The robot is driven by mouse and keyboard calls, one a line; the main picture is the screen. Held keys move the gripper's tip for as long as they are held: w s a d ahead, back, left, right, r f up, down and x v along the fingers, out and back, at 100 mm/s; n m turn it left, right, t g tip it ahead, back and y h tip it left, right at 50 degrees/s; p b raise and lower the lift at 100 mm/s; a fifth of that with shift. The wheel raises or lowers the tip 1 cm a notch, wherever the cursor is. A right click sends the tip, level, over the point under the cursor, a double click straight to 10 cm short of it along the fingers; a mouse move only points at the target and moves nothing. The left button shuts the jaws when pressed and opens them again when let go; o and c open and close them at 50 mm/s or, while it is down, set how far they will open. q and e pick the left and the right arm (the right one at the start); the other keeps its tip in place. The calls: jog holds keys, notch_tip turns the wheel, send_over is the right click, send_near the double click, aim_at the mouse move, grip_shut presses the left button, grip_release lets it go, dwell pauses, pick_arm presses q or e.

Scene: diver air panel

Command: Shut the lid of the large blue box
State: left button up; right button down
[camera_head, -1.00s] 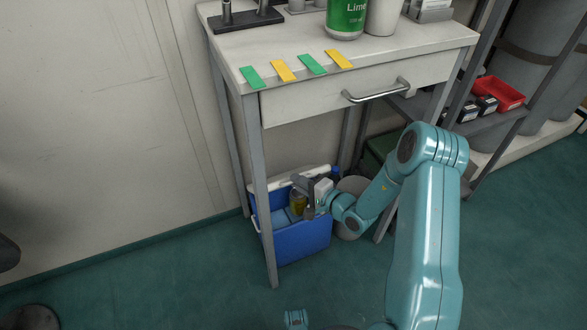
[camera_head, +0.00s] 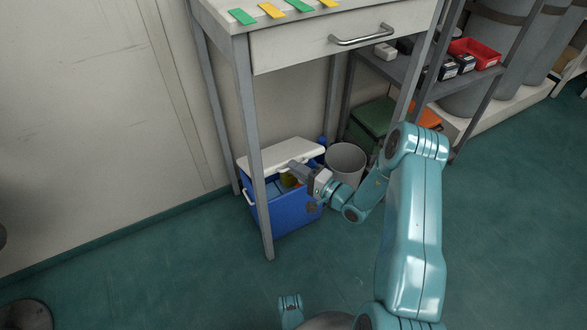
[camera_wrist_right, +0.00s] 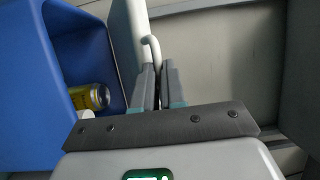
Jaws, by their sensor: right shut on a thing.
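The large blue box (camera_head: 287,215) stands on the floor under the bench. In the right wrist view the box (camera_wrist_right: 25,95) is at the left with a yellow can (camera_wrist_right: 92,97) inside. The lid shows there as a pale panel (camera_wrist_right: 128,40) with a thin curved handle. My right gripper (camera_head: 291,166) is at the lid's front edge. In the wrist view its fingers (camera_wrist_right: 158,88) are shut on the handle. My left gripper is not in view.
A bench leg (camera_head: 258,170) stands close in front of the box. A grey bin (camera_head: 346,163) is right beside it. A green crate (camera_head: 373,120) and a shelf with a red tray (camera_head: 476,52) are further right. The floor in front is clear.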

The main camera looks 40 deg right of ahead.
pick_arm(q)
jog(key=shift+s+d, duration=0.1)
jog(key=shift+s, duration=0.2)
pick_arm(e)
jog(key=s+f+n+t+y, duration=0.1)
jog(key=s+f+n+t, duration=0.1)
jog(key=f, duration=0.7)
jog(key=shift+s+a+f+n+t+y, duration=0.25)
jog(key=shift+s+t, duration=0.25)
jog(key=shift+t, duration=0.7)
jog(key=c, duration=1.5)
grip_release()
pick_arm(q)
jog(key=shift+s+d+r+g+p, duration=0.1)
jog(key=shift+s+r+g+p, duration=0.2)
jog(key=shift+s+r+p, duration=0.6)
pick_arm(e)
jog(key=v, duration=1.6)
jog(key=shift+s, duration=0.2)
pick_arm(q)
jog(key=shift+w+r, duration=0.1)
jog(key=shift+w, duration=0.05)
